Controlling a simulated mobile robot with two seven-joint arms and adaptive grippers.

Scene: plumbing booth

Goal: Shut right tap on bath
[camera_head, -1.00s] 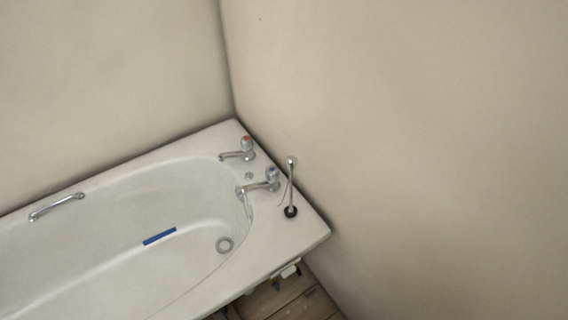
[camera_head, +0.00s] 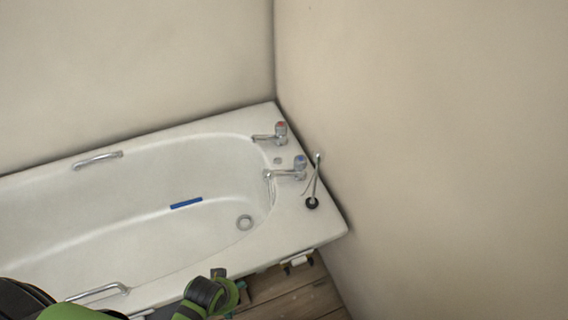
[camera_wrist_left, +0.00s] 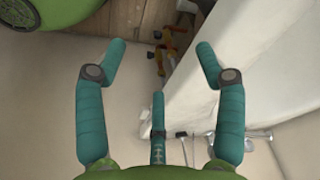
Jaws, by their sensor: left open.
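The bath (camera_head: 150,245) is white and stands in the corner. Two chrome taps sit at its right end: a blue-topped tap (camera_head: 290,170) nearer me and a red-topped tap (camera_head: 273,134) farther back. A thin pale streak hangs below the blue-topped tap's spout; I cannot tell whether it is running water. My left arm shows green and black at the bottom of the head view, beside the bath's near edge and well short of the taps. In the left wrist view my left gripper (camera_wrist_left: 160,60) is open and empty, its teal fingers spread. My right gripper is out of view.
A chrome shower-like fitting (camera_head: 315,182) stands at the bath's right corner by the wall. Grab rails are on the far (camera_head: 97,160) and near (camera_head: 98,291) rims. A blue strip (camera_head: 186,203) lies inside the bath. Wooden floor (camera_head: 290,292) shows below the near corner.

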